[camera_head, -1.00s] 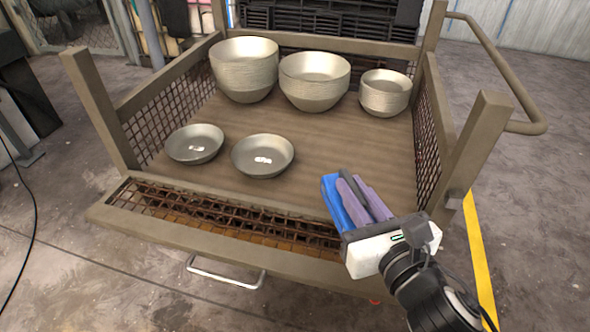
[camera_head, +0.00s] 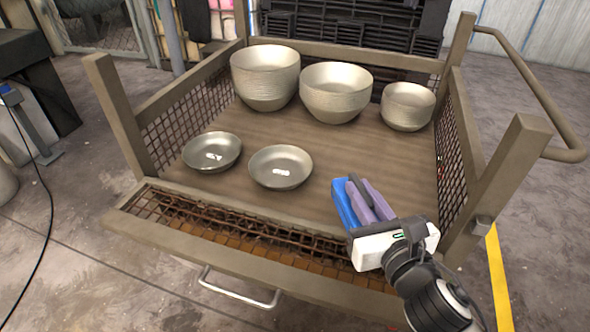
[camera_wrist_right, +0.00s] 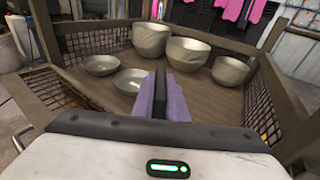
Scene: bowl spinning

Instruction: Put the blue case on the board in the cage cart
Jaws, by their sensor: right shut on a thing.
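The blue case (camera_head: 345,204) is in the head view, low at the front right of the cage cart (camera_head: 200,250). My right gripper (camera_head: 364,186) has purple fingers and is shut on the case, which shows at the fingers' left side. It is over the front right part of the cart's brown board (camera_head: 320,150). I cannot tell whether the case touches the board. My left gripper is not in view.
Two shallow bowls (camera_head: 212,151) (camera_head: 280,166) lie on the board, left of the gripper. Mesh sides and corner posts (camera_head: 510,180) surround the board. Bare board lies between the gripper and the stacks.

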